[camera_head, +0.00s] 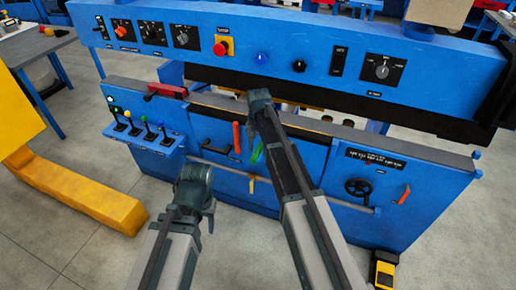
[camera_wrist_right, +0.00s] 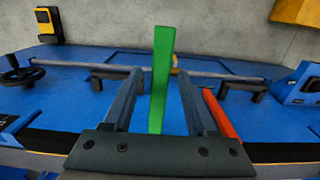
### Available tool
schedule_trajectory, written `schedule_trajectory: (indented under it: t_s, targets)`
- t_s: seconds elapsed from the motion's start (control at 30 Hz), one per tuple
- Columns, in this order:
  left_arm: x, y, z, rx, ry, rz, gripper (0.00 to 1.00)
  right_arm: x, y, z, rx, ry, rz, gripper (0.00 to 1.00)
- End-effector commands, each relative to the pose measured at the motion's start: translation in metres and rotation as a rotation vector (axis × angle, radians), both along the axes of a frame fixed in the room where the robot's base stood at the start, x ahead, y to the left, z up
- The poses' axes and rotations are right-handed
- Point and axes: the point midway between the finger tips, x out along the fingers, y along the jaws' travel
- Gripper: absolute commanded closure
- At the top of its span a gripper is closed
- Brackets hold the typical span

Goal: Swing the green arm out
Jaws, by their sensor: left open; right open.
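The green arm (camera_head: 256,152) is on the front of the blue panel, right of an orange handle (camera_head: 236,138). In the right wrist view the green arm (camera_wrist_right: 161,75) stands between the two fingers of my right gripper (camera_wrist_right: 157,85), which are open with a gap on each side. In the head view my right gripper (camera_head: 258,118) is at the panel front, partly hidden by its own arm. My left gripper (camera_head: 207,210) is low in front of the panel, apart from it, and open.
The orange handle (camera_wrist_right: 219,114) is close beside one right finger. A grey rail (camera_head: 225,168) runs low across the panel. A black handwheel (camera_head: 358,187) is to the right, a small lever box (camera_head: 145,135) to the left. A yellow stand (camera_head: 80,190) is at the far left.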

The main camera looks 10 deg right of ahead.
Motion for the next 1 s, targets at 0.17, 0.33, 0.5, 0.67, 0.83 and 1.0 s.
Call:
schedule_trajectory:
  t_s: [0.17, 0.33, 0.5, 0.67, 0.83, 1.0]
  targets:
    - [0.000, 0.000, 0.004, 0.000, 0.000, 0.000, 0.50, 0.000, 0.000, 0.004, 0.000, 0.000, 0.000, 0.43]
    - [0.000, 0.000, 0.016, 0.000, 0.000, 0.000, 0.50, 0.000, 0.000, 0.016, 0.000, 0.000, 0.000, 0.43]
    - [0.000, 0.000, 0.037, 0.000, 0.000, 0.000, 0.50, 0.000, 0.000, 0.037, 0.000, 0.000, 0.000, 0.43]
    - [0.000, 0.000, 0.062, 0.000, 0.000, 0.000, 0.50, 0.000, 0.000, 0.062, 0.000, 0.000, 0.000, 0.43]
    - [0.000, 0.000, 0.088, 0.000, 0.000, 0.000, 0.50, 0.001, -0.001, 0.088, 0.000, 0.000, 0.000, 0.43]
    - [0.000, 0.000, 0.114, 0.000, 0.000, 0.000, 0.50, 0.001, -0.001, 0.114, 0.000, 0.000, 0.000, 0.43]
